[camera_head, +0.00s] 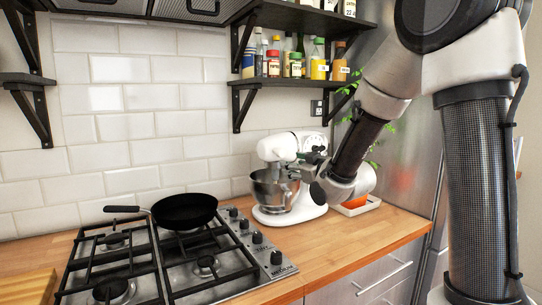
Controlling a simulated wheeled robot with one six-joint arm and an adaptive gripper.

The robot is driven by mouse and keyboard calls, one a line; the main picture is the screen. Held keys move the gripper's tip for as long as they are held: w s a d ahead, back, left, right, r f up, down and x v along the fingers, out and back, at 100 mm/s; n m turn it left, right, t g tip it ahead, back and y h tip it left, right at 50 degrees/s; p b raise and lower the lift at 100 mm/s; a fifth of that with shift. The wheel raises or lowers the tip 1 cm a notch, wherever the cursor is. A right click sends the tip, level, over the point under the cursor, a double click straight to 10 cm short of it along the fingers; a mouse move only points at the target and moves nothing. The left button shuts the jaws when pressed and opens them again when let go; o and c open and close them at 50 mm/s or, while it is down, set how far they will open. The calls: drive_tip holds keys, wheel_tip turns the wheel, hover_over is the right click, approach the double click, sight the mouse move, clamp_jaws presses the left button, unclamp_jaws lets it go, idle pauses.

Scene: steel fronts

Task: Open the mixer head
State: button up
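The white stand mixer stands on the wooden counter right of the stove, its base (270,216) flat on the wood. Its rounded mixer head (277,147) sits above the steel bowl (270,192) and looks about level. My gripper (299,163) reaches in from the right, with its dark fingers at the right side of the head, just above the bowl. Fingers and head overlap in this view, so I cannot tell whether they touch. The finger gap is too small and dark to read. My wrist hides part of the mixer's right side.
A black pan (184,211) sits on the gas stove (160,262) to the left, its handle pointing left. Shelves with bottles and jars (297,64) hang above the mixer. The front right counter (350,240) is clear.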

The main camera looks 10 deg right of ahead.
sight(283, 154)
drive_tip(key=shift+t+y, duration=0.3)
drive_tip(key=shift+t, duration=0.2)
drive_tip(key=x, duration=0.2)
drive_tip(key=r+x, duration=0.1)
drive_tip(key=x, duration=0.5)
drive_tip(key=shift+r, duration=0.4)
clamp_jaws()
